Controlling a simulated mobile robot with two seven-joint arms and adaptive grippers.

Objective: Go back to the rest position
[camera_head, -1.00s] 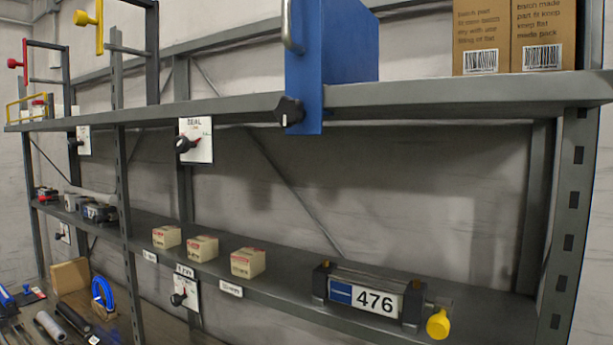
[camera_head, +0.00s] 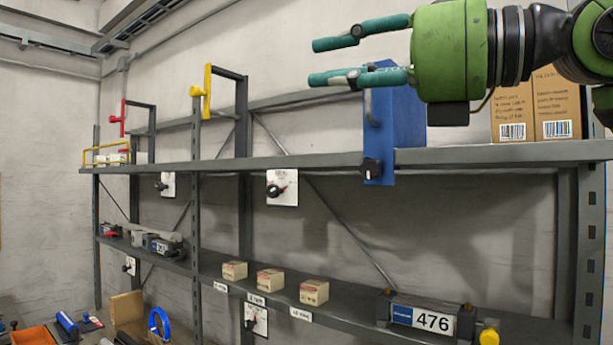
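My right gripper (camera_head: 335,62) shows at the top right, with its green arm coming in from the right. Its two teal fingers point left and stand apart, with nothing between them. It appears in front of the upper shelf, near the top of the blue panel (camera_head: 400,125) in the picture. My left gripper is not in view.
A grey shelf rack (camera_head: 330,162) spans the view. Cartons (camera_head: 540,105) stand at its upper right. Yellow (camera_head: 207,92) and red (camera_head: 123,118) handles stand at the upper left.

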